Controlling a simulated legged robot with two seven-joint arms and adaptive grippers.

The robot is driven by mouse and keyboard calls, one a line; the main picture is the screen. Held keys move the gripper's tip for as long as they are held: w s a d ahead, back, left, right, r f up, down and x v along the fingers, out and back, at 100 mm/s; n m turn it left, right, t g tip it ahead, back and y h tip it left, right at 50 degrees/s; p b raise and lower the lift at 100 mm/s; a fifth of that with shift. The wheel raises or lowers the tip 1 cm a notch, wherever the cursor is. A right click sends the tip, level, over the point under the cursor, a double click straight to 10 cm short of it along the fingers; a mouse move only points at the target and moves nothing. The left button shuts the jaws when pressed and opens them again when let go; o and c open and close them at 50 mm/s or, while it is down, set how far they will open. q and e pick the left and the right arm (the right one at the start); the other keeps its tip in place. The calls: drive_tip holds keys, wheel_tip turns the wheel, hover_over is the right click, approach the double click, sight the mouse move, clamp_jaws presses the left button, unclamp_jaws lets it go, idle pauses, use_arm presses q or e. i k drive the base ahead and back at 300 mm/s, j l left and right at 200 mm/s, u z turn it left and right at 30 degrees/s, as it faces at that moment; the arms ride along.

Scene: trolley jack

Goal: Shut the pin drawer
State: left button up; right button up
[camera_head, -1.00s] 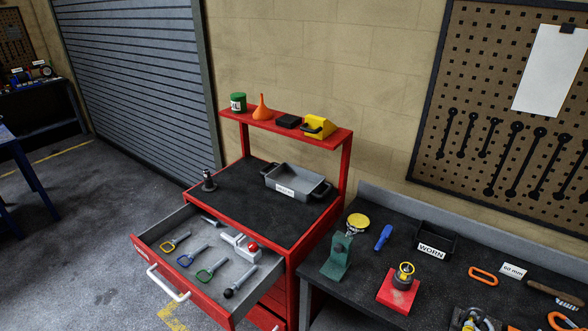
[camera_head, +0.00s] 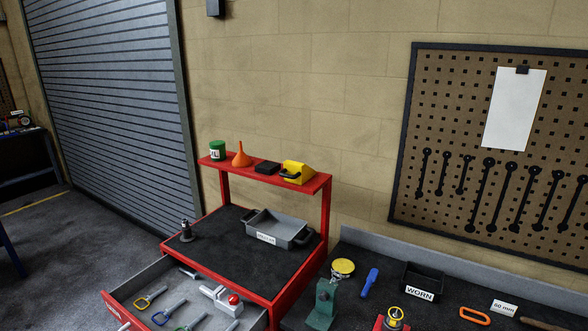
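The pin drawer (camera_head: 136,284) is a red-fronted grey drawer pulled out of the red tool cabinet (camera_head: 276,303) at the lower left. It stands open, and the lower part of its front is cut off by the bottom edge. Inside lie several pins with coloured loop handles, such as a yellow-handled pin (camera_head: 151,298), and a grey metal piece with a red knob (camera_head: 229,299). Only the end of the white drawer handle (camera_head: 124,327) shows. Neither of my grippers is in view.
A grey tray (camera_head: 279,228) and a dark fitting (camera_head: 186,231) stand on the cabinet top. Its red shelf (camera_head: 315,184) holds a can, funnel, black box and yellow item. The workbench to the right carries a green stand (camera_head: 322,304) and a WORN bin (camera_head: 424,281). Floor is clear left.

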sight(119, 301)
drive_tip(key=u, duration=1.4)
